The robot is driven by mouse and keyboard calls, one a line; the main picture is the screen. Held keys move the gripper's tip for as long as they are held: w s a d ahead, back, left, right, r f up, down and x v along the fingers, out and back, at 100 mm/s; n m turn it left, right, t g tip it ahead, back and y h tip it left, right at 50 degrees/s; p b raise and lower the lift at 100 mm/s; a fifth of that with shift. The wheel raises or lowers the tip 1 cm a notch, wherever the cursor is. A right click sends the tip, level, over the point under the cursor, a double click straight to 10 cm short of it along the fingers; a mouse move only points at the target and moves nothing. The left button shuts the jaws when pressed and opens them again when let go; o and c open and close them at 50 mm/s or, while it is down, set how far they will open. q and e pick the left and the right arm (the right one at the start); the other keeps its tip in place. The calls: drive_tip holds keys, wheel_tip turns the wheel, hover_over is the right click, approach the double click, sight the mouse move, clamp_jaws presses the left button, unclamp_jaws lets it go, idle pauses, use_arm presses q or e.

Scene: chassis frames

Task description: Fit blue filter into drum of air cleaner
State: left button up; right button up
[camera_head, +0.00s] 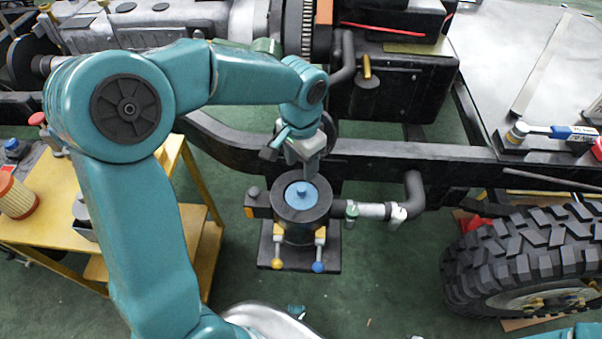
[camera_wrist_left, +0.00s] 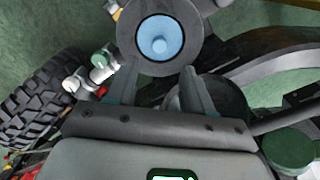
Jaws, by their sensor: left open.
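The blue filter (camera_head: 301,194), a round disc with a small raised knob, sits inside the round opening of the dark drum (camera_head: 283,213). In the left wrist view the blue filter (camera_wrist_left: 147,32) lies within the ring of the drum (camera_wrist_left: 126,42), and dark wall shows all around it. I cannot tell how deep it sits. My left gripper (camera_head: 304,163) is just behind and above the drum. In the left wrist view my left gripper (camera_wrist_left: 158,76) is open, with its two fingers apart and nothing between them. My right gripper is not in view.
A dark hose with a metal clamp (camera_head: 372,210) runs right from the drum. Clips with yellow and blue ends (camera_head: 318,266) hang at its front. The chassis rail (camera_head: 400,160) passes behind. A tyre (camera_head: 520,250) stands right; a yellow cart with an orange filter (camera_head: 16,196) stands left.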

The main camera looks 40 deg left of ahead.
use_arm(q)
drive_tip(key=shift+r, duration=1.9)
